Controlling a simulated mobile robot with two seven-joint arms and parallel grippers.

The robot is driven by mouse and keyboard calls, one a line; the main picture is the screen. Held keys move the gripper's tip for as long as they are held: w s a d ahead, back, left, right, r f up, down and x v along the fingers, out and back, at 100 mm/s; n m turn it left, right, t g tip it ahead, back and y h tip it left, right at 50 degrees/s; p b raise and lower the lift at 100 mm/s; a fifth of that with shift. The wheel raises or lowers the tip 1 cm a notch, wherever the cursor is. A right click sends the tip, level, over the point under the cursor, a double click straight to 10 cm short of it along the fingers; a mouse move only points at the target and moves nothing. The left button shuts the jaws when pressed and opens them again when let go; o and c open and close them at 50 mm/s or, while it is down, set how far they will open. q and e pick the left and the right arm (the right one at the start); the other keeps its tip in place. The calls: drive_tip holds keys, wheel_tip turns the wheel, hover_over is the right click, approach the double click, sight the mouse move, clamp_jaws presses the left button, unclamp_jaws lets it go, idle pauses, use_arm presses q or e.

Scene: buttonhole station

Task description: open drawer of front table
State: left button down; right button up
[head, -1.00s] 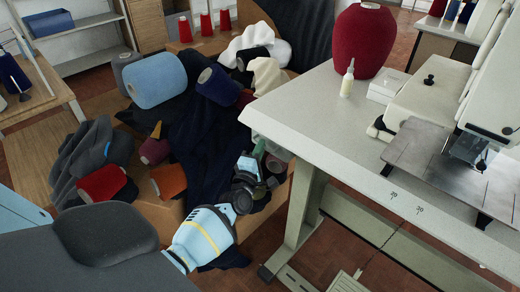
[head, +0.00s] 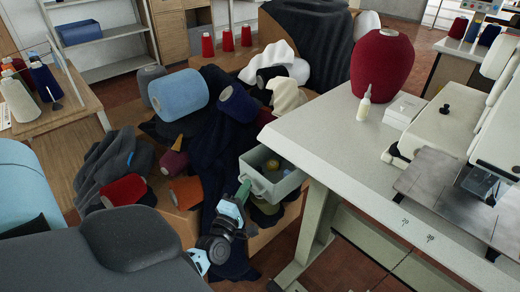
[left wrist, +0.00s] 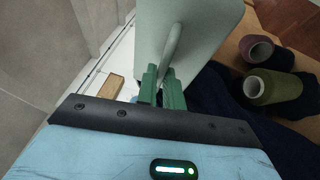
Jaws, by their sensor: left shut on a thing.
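The front table (head: 350,150) is pale grey and stands at the right in the head view. Its pale green-grey drawer (head: 290,184) sticks out from under the table's left end, with some small things inside. In the left wrist view the drawer front (left wrist: 200,35) fills the top middle, with a curved handle (left wrist: 173,45) on it. My left gripper (head: 242,190) is at the drawer front, its green fingers (left wrist: 162,88) shut on the handle. My right gripper is not in view.
A wooden crate (head: 265,240) heaped with dark cloth and yarn cones stands left of the drawer. A large red cone (head: 388,65), a small bottle (head: 364,104) and a sewing machine (head: 440,130) stand on the table.

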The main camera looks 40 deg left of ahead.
use_arm(q)
drive_tip(key=s, duration=0.5)
drive_tip(key=shift+s+a+p, duration=0.25)
drive_tip(key=shift+s+p, duration=0.1)
drive_tip(key=shift+s, duration=0.05)
drive_tip(key=c, duration=1.5)
unclamp_jaws()
drive_tip(key=v, duration=0.7)
drive_tip(key=shift+s+d+b, duration=0.15)
drive_tip(key=shift+s+b, duration=0.15)
drive_tip(key=shift+s, duration=0.05)
